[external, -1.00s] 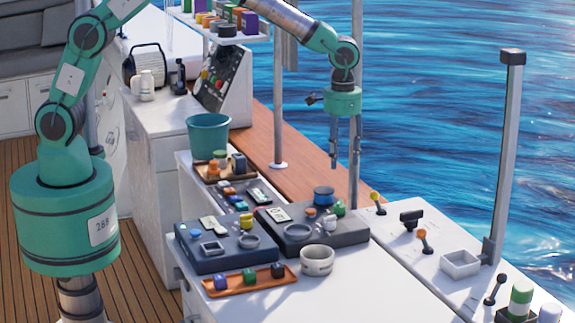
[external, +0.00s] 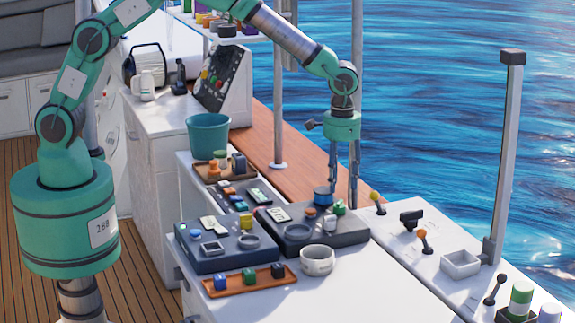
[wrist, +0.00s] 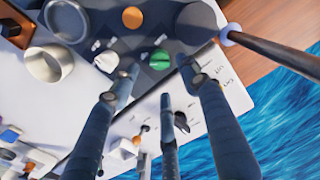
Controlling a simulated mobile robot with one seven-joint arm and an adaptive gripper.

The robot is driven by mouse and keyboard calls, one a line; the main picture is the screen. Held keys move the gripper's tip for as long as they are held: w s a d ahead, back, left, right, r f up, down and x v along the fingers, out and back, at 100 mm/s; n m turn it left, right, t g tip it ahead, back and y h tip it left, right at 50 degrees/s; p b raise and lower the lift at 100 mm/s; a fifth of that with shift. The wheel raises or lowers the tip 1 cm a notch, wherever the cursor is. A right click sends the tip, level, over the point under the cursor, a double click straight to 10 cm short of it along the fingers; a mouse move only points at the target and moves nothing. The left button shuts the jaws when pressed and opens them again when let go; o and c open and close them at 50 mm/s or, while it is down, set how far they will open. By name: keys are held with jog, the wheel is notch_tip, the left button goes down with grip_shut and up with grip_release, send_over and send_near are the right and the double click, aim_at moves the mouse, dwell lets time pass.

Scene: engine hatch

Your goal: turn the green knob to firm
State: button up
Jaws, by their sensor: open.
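The green knob (external: 339,208) sits at the far right corner of the dark grey panel (external: 345,236). In the wrist view the green knob (wrist: 159,60) is a round disc with a pale line across its top, and pale labels lie beside it. My gripper (external: 344,188) points down just above the green knob, with its fingers apart and nothing between them. In the wrist view my gripper (wrist: 158,70) has its fingertips on either side of the knob. I cannot tell whether any finger touches it.
On the same panel are a white knob (wrist: 106,61), an orange knob (wrist: 132,18) and a blue cylinder (external: 323,196) close by my fingers. A pale ring-shaped cup (external: 317,260) stands in front.

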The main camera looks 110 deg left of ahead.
aim_at(340, 201)
notch_tip(340, 201, down, 7)
jog(key=shift+r, duration=0.1)
dwell(0.3)
jog(key=c, duration=1.2)
jog(key=o, duration=1.2)
jog(key=shift+r, duration=0.1)
notch_tip(340, 201, up, 12)
